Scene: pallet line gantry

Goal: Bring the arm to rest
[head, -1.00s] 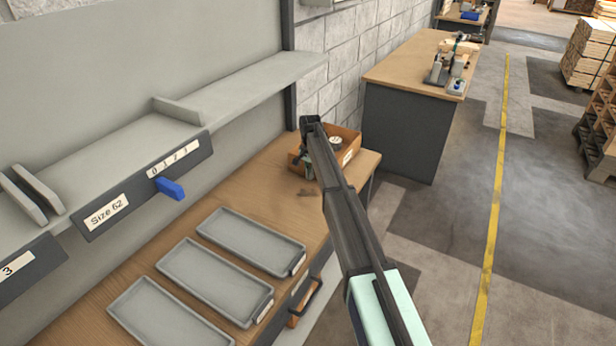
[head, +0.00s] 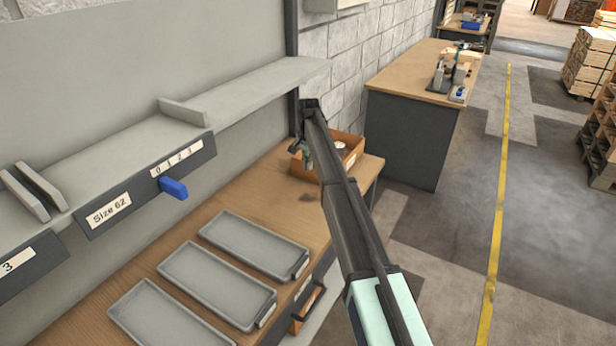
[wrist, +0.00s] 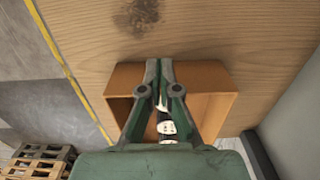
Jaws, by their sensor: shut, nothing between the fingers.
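My gripper (head: 305,160) is at the end of my outstretched arm, above the left side of a brown box (head: 352,160) on the wooden bench (head: 285,195). In the wrist view my gripper (wrist: 159,64) has its green fingers together at the tips, with nothing between them. The same box (wrist: 215,78) lies beyond the fingers and is partly hidden by them. A round, pale-topped item (head: 339,147) sits in the box. My arm hides part of the box and bench.
Several grey trays (head: 255,245) lie on the bench. A grey shelf (head: 240,88) with a blue slider (head: 173,188) on its label strip runs along the left. A second bench (head: 415,75) stands behind. Open floor with a yellow line (head: 500,190) lies to the right.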

